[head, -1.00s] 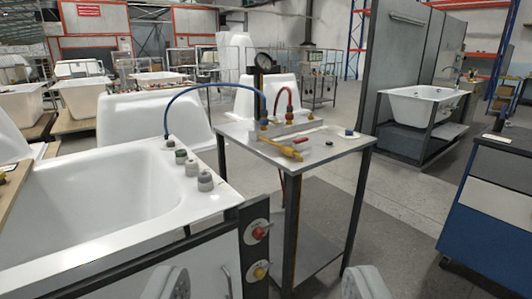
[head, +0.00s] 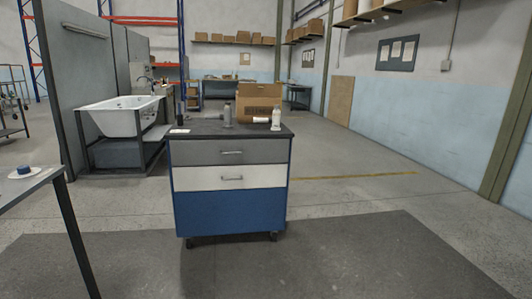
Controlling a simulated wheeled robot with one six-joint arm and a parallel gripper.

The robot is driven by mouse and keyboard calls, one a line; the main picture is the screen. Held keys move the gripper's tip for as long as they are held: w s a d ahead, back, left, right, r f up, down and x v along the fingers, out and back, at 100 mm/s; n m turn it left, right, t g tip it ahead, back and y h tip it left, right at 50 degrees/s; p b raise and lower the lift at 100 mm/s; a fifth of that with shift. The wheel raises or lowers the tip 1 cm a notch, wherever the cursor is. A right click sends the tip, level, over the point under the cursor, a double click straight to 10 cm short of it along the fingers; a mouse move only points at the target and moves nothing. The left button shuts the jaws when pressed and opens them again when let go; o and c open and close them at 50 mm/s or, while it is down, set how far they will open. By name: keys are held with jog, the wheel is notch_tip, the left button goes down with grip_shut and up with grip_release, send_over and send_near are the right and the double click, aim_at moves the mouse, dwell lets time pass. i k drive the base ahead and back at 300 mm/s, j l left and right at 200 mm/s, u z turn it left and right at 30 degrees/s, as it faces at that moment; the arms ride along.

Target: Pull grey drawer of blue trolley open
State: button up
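The blue trolley (head: 230,212) stands on castors a little left of the middle of the head view, its front facing me. Its grey drawer (head: 215,152) is the upper one and looks closed, with a small bar handle (head: 231,153) at its centre. Below it is a white drawer (head: 215,178) with its own handle, also closed. My gripper is not in view.
A cardboard box (head: 259,101), a white bottle (head: 276,118) and other small items stand on the trolley top. A table (head: 40,184) with dark legs is at the near left. A bathtub (head: 115,115) stands behind left. Floor before the trolley is clear.

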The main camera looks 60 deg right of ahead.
aim_at(207, 151)
jog(key=z, duration=1.35)
